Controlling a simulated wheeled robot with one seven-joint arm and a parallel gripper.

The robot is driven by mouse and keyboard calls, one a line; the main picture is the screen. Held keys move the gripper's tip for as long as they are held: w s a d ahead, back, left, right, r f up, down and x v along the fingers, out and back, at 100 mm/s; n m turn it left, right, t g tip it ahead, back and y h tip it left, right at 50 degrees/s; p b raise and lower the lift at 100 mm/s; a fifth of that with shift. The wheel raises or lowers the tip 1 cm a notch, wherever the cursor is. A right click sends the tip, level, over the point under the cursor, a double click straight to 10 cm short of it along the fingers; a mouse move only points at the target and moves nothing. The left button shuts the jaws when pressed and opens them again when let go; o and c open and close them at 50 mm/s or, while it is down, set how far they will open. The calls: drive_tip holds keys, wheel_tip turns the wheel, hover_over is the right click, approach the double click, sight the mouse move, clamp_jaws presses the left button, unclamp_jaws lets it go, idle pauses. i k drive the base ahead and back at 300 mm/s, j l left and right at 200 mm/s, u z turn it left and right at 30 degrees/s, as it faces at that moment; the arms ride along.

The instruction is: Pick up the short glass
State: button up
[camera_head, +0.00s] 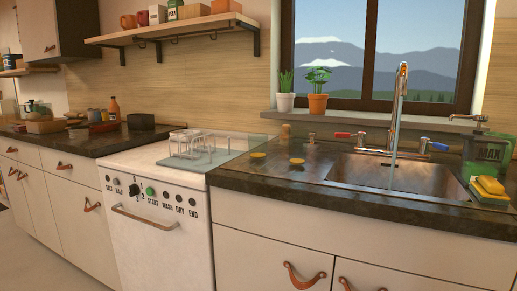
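Clear glassware (187,144) stands on a pale grey slab (206,160) on top of the white dishwasher, left of the sink. It looks like short, see-through glasses side by side, but the outlines overlap and I cannot tell how many there are or which is the short glass. My gripper is not in view.
The white dishwasher (160,221) has a front handle and buttons. A transparent panel (232,147) is by the glassware. Two yellow discs lie on the dark counter (262,182), left of the sink (385,174). A tall faucet (398,110) rises behind it. A wall shelf (180,29) hangs above.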

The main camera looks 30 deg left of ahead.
sight(257, 142)
drive_tip(key=j, duration=3.55)
drive_tip(key=i+z, duration=0.05)
drive_tip(key=i, duration=0.05)
